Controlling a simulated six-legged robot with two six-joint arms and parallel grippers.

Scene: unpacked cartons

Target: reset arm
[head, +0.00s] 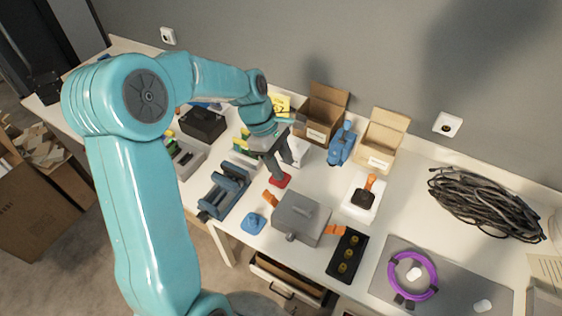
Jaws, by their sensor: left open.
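My left arm, teal, comes in from the left and reaches over the white table. My left gripper (283,170) is open at the end of it, pointing down. Its fingertips are close to a small red object (281,181) on the table, and I cannot tell whether they touch it. Nothing shows between the fingers. The gripper is just above and left of a grey box with a handle (300,217). My right gripper is not in view.
Two open cartons (325,112) (383,137) stand along the wall. A blue holder (225,191), a black plate with yellow knobs (347,255), a purple ring (432,276) and a black cable coil (485,203) lie around. An open drawer (285,283) juts out at the front.

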